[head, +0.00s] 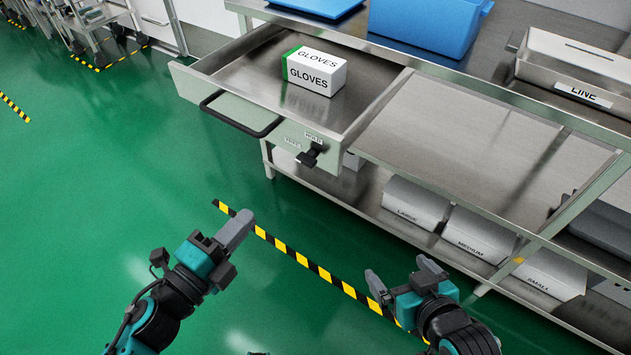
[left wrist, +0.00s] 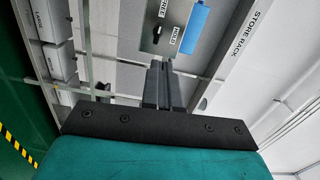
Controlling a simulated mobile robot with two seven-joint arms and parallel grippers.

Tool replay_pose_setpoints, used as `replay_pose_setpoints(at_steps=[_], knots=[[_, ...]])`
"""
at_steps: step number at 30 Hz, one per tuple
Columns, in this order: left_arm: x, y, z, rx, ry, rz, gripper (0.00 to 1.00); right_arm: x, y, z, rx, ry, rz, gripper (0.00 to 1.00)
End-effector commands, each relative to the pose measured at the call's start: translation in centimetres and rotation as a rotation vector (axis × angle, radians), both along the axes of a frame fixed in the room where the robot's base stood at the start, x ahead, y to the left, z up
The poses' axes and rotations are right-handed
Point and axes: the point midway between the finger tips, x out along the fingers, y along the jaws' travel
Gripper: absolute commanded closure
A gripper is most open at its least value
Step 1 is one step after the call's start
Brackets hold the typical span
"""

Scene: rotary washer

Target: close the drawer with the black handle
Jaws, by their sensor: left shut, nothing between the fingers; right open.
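The steel drawer (head: 222,104) is pulled out from under the worktop at the upper left of the head view. Its black bar handle (head: 240,120) is on the front face. A black knob (head: 311,155) with FREE and HOLD labels is on the right part of that face; a black knob with those labels also shows in the left wrist view (left wrist: 160,34). A white and green GLOVES box (head: 313,72) sits inside the drawer. My left gripper (head: 240,228) is shut and empty, below and apart from the handle. My right gripper (head: 402,276) is open and empty, lower right.
White boxes marked LARGE (head: 414,204), MEDIUM (head: 478,236) and SMALL (head: 545,271) stand on the lower shelf. Blue bins (head: 425,22) and a steel LINE tray (head: 575,68) are on the worktop.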

Motion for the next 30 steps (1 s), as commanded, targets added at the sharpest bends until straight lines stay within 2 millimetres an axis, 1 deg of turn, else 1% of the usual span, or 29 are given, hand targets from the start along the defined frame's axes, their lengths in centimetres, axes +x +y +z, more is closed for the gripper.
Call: replay_pose_setpoints(at_steps=[5,8,11,15,24,30], knots=[[0.0,-0.5,-0.2,0.046,-0.035,-0.033,1.0,0.2,0.4,0.1,0.006,-0.003,0.005,0.0],[0.7,-1.0,0.0,0.047,-0.038,-0.034,1.0,0.2,0.5,0.3,0.007,-0.004,0.007,0.0],[1.8,-1.8,0.0,0.046,-0.038,-0.033,1.0,0.3,0.6,0.5,0.012,-0.007,0.004,0.0],[4.1,-3.5,0.1,0.045,-0.038,-0.033,1.0,0.3,0.7,0.6,0.017,-0.012,-0.001,0.0],[8.9,-6.9,-0.1,0.044,-0.035,-0.031,1.0,0.3,0.2,0.2,0.01,-0.007,-0.011,0.0],[10.7,-8.3,-0.2,0.045,-0.033,-0.031,1.0,-0.1,0.1,-0.2,0.009,0.004,-0.011,0.0]])
